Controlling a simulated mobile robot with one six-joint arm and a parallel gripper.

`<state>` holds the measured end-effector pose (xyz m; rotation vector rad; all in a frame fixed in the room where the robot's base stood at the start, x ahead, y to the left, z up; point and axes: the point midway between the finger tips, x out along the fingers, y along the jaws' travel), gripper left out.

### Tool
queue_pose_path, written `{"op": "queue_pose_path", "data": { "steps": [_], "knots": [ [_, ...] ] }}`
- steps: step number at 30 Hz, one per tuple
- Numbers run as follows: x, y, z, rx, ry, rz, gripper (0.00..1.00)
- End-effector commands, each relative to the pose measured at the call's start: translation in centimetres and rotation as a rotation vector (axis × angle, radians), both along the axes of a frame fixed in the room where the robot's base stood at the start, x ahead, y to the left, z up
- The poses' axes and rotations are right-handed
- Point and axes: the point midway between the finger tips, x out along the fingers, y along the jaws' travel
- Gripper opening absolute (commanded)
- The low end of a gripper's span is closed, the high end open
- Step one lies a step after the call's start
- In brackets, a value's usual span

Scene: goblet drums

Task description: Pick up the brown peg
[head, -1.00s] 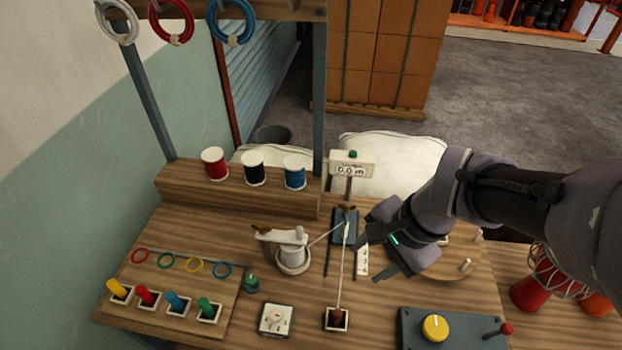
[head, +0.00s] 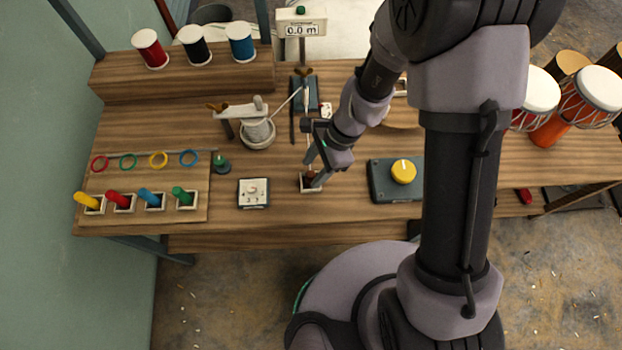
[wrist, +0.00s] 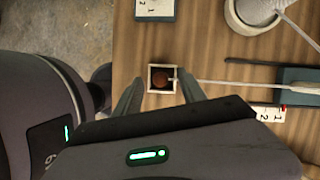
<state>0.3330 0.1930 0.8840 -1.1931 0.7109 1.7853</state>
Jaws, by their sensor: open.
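The brown peg (wrist: 159,79) stands in a small white-rimmed square holder (wrist: 151,90), seen from above in the wrist view. A white cord (wrist: 225,84) runs from the peg's side towards the right. My gripper (wrist: 159,77) is open, with one finger on each side of the holder in that view; I cannot tell whether they touch it. In the head view my gripper (head: 313,171) is low over the same holder (head: 308,190) near the table's front edge, and its fingers partly hide the peg.
A dial box (head: 253,192) stands left of the holder and a dark box with a yellow knob (head: 402,171) right of it. A white winding post (head: 257,132) and a blue-grey block (head: 305,94) stand behind. Coloured pegs (head: 121,201) sit at the left.

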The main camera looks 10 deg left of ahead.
Motion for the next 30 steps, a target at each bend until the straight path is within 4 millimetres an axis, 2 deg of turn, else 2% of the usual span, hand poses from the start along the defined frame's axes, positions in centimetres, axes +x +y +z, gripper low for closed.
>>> {"op": "queue_pose_path", "data": {
  "steps": [1, 3, 11, 14, 19, 30],
  "knots": [
    [-0.2, 0.1, -1.7, 0.0, 0.003, 0.001, 0.48],
    [-0.4, 0.6, -2.5, 0.0, 0.001, 0.004, 0.48],
    [-0.5, 0.8, -2.8, 0.0, 0.0, 0.001, 0.48],
    [-0.5, 0.8, -2.8, 0.0, 0.0, 0.001, 0.33],
    [-0.5, 0.8, -2.8, 0.0, 0.0, 0.001, 0.0],
    [-0.4, 0.7, -2.4, 0.0, 0.0, 0.001, 0.0]
  ]
}}
